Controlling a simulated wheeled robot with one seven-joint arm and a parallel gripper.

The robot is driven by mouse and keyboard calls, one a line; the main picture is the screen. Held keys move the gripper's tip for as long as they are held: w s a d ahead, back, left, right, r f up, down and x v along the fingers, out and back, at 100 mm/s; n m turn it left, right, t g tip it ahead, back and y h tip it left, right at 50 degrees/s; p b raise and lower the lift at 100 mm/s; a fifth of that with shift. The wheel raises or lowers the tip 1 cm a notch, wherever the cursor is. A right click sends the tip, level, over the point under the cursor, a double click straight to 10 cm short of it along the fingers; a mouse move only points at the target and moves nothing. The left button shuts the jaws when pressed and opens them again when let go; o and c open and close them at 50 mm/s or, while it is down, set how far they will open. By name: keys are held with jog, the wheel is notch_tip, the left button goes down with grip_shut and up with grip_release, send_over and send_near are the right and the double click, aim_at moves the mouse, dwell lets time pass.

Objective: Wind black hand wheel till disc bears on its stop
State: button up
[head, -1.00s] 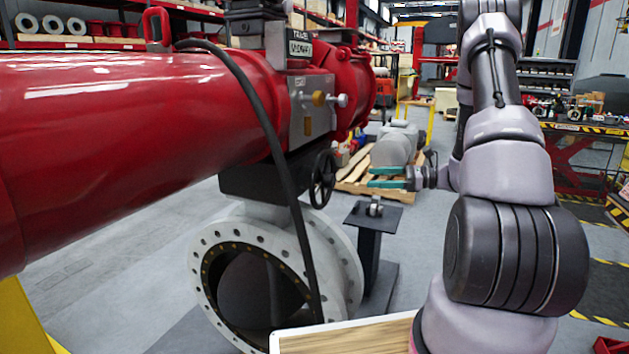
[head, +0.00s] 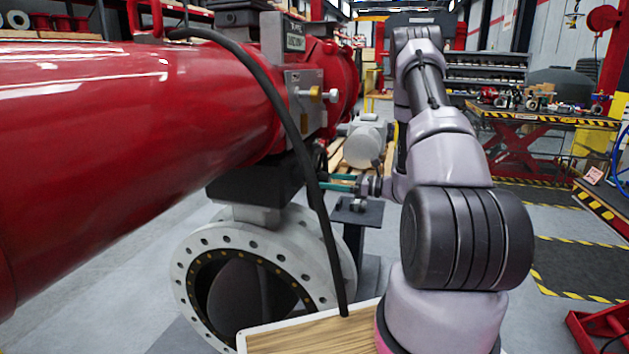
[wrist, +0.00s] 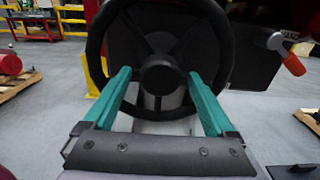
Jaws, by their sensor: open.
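The black hand wheel (wrist: 160,74) faces me in the wrist view, with its hub central, spokes around it and its rim running past both fingers. In the head view the wheel is mostly hidden behind the black hose. My gripper (wrist: 159,74) is open; its teal fingers lie left and right of the hub, tips near the wheel. Whether they touch it I cannot tell. In the head view my gripper (head: 326,182) is beside the actuator's lower right side. The dark disc (head: 243,292) sits inside the pale flanged valve (head: 184,262); its stop cannot be made out.
The red actuator cylinder (head: 110,140) fills the left. A black hose (head: 292,125) hangs down in front of the valve. A dark pedestal (head: 357,213) stands below my gripper. An orange-handled lever (wrist: 292,62) shows at the wrist view's right.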

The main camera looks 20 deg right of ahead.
aim_at(316, 179)
jog(key=x, duration=0.4)
jog(key=shift+w+a, duration=0.25)
jog(key=shift+a, duration=0.1)
grip_shut()
